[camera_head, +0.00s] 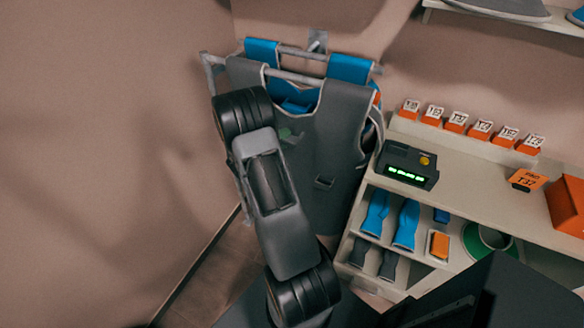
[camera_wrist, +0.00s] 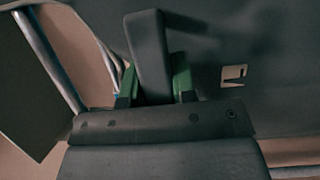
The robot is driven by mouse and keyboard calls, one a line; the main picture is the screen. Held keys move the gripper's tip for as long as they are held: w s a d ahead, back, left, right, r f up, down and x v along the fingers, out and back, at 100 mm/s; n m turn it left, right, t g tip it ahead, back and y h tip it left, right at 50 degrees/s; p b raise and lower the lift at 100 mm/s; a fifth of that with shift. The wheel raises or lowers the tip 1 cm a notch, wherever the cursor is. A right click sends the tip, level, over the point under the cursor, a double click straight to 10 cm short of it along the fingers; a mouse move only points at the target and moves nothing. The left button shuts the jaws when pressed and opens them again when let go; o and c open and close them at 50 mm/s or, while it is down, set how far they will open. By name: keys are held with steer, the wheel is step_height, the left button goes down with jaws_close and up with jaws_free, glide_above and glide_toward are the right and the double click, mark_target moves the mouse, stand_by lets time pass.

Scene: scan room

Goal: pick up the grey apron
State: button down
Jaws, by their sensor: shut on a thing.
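The grey apron (camera_head: 340,130) hangs from a wall rack (camera_head: 300,77) in the corner, in the upper middle of the head view. In the wrist view the apron (camera_wrist: 245,45) fills the upper right as a dark sheet with the same mark. My gripper (camera_head: 287,134) is at the apron's upper front, partly hidden by my arm. In the wrist view its green-padded fingers (camera_wrist: 154,80) are shut on an upright dark grey fold or strap of the apron.
Blue shoulder pieces (camera_head: 350,68) show on the rack around the grey cloth. A shelf unit (camera_head: 475,190) stands at the right, with a black box with a green display (camera_head: 407,165), orange number tags (camera_head: 480,130), blue gloves (camera_head: 407,225) and a green roll (camera_head: 475,243). A wall is close at left.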

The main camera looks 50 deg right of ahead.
steer(key=shift+r, duration=0.15)
step_height(320, 180, up, 12)
steer(key=b, duration=0.2)
steer(key=w+a+b, duration=0.1)
steer(key=a+b, duration=0.1)
steer(key=a, duration=1.2)
steer(key=shift+w+a, duration=0.15)
steer(key=shift+w, duration=0.25)
stand_by(1.5)
